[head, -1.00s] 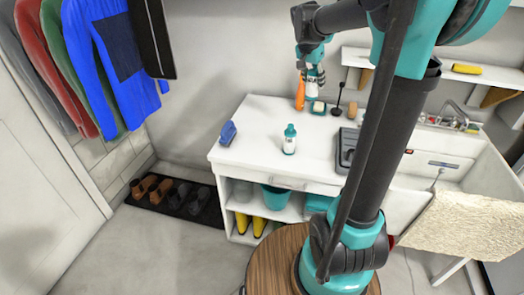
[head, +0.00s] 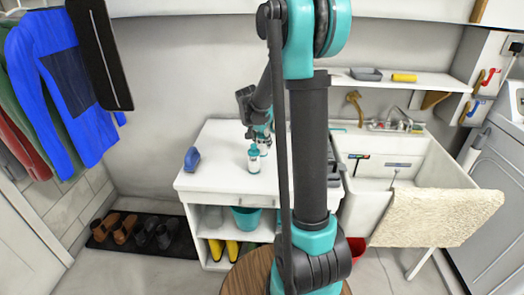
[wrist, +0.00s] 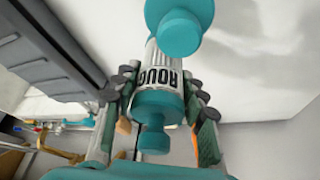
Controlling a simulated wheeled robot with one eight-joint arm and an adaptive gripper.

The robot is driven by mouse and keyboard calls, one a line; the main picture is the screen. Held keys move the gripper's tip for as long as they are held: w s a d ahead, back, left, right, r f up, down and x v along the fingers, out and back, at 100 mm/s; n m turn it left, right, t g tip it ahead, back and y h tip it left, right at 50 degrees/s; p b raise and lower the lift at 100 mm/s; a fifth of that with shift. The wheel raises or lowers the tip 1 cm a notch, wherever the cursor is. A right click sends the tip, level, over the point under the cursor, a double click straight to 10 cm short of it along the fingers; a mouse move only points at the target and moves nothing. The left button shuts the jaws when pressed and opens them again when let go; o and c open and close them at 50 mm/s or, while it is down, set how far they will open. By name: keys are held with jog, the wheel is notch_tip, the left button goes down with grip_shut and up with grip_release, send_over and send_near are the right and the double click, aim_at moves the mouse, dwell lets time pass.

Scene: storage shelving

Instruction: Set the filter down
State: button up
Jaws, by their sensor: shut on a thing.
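My gripper (wrist: 160,115) is shut around the filter (wrist: 170,75), a white cylinder with dark lettering and teal ends. One teal end points toward the wrist camera.
A blue object (head: 192,159) lies on the counter's left part, with free surface around it. A sink (head: 385,160) is on the right. A shelf (head: 345,82) runs along the wall above. My arm hides the counter's middle right.

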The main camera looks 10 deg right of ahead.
aim_at(262, 150)
jog(key=shift+f, duration=2.15)
jog(key=shift+f, duration=0.1)
jog(key=o, duration=1.3)
jog(key=v, duration=1.2)
jog(key=shift+d, duration=0.1)
jog(key=s+f+n+y, duration=0.1)
jog(key=s+f+n, duration=0.2)
jog(key=s, duration=0.5)
jog(key=s+f+n+y, duration=0.1)
jog(key=s+f+n, duration=0.2)
jog(key=s, duration=0.6)
jog(key=s+f+n+t+y, duration=0.1)
jog(key=s+f+n, duration=0.2)
jog(key=s, duration=0.6)
jog(key=shift+s+a+f, duration=0.1)
jog(key=shift+a+f, duration=0.25)
jog(key=shift+f, duration=0.2)
